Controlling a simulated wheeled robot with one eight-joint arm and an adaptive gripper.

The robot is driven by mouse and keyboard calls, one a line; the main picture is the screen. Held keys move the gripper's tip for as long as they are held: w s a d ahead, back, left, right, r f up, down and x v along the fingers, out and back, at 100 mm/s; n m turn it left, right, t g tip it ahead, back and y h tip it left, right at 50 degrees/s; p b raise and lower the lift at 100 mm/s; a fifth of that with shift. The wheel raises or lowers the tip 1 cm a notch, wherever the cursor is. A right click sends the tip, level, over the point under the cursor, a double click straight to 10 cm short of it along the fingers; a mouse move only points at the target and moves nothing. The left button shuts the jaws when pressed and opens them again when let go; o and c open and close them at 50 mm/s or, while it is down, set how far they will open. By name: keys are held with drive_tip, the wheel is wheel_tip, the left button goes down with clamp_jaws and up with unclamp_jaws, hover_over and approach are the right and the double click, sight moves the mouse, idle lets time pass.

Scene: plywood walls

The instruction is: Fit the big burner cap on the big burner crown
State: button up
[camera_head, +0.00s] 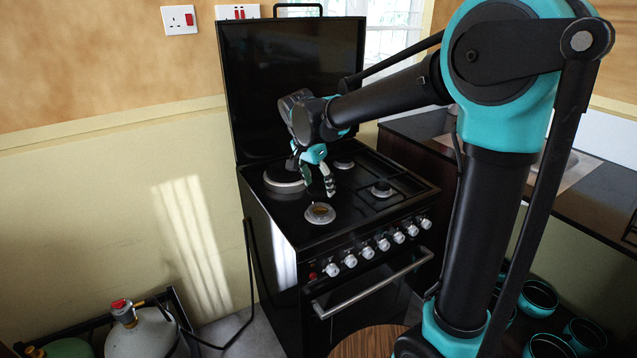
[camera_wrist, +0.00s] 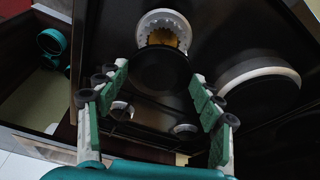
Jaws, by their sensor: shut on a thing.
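The big burner cap (camera_wrist: 158,72) is a flat black disc between the fingertips of my gripper (camera_wrist: 160,80) in the wrist view. My gripper is shut on it by its edges. In the head view my gripper (camera_head: 321,183) is above the left side of the hob; the cap is hard to make out against the black top there. The big burner crown (camera_head: 320,213) is a pale ring with a golden centre at the hob's front left. In the wrist view the toothed crown (camera_wrist: 163,30) is partly covered by the cap. The cap appears apart from the crown, but the gap's height is unclear.
A round hot plate (camera_head: 284,184) is at the hob's back left. Smaller burners stand at the back right (camera_head: 343,163) and front right (camera_head: 382,190), the latter by a black pan support. The raised black lid (camera_head: 275,85) stands behind the hob.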

sight(320, 212)
drive_tip(key=shift+f, duration=0.1)
drive_tip(key=shift+f, duration=1.9)
drive_tip(key=shift+f, duration=1.45)
drive_tip(key=o, duration=1.3)
